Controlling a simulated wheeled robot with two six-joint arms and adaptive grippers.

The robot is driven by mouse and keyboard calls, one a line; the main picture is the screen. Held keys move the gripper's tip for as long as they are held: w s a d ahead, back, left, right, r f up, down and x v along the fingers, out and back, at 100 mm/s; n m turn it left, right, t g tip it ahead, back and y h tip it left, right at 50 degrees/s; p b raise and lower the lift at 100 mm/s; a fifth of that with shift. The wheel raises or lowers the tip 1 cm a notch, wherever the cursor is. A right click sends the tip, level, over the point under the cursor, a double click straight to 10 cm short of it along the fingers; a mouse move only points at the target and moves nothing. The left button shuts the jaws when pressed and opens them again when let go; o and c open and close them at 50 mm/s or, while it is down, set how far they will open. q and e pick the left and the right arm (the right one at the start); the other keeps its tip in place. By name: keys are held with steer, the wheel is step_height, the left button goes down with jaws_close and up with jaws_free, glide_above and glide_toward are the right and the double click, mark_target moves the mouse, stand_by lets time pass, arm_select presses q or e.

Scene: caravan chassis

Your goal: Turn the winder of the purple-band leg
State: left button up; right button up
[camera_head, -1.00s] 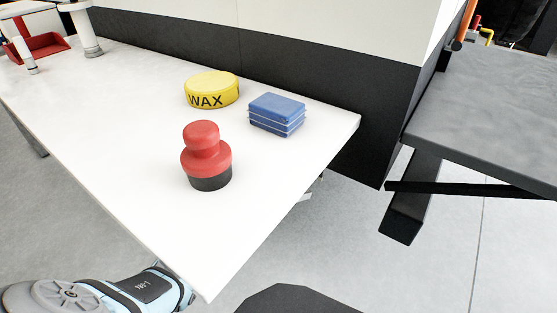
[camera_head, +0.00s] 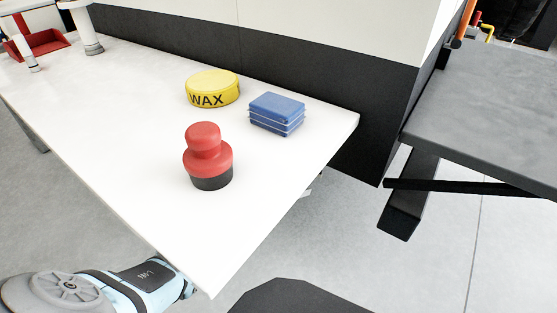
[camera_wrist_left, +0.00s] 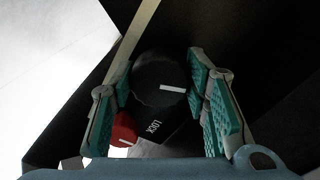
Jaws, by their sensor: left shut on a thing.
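In the left wrist view, a round black knob (camera_wrist_left: 160,82) with a white line on its face, apparently the winder, sits between the teal-padded fingers of my left gripper (camera_wrist_left: 162,92). The gripper is shut on the knob, with a pad at either side. The white line points to the right. Below the knob is a dark plate marked LOCK (camera_wrist_left: 155,128), and a red part with a white mark (camera_wrist_left: 124,130) is beside it. No purple band shows, so I cannot confirm which leg this is. My right gripper is not in view.
A white table (camera_head: 120,135) carries a red-and-black knobbed piece (camera_head: 207,158), a yellow WAX tin (camera_head: 212,89) and a blue block stack (camera_head: 277,113). A red tray (camera_head: 42,46) is at the far left. A grey platform (camera_head: 490,110) on dark supports stands at the right.

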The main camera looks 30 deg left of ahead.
arm_select(q)
steer(key=o, duration=1.1)
steer(key=shift+o, duration=0.2)
steer(key=s+a, duration=0.1)
steer(key=s, duration=1.1)
steer(key=shift+a, duration=0.35)
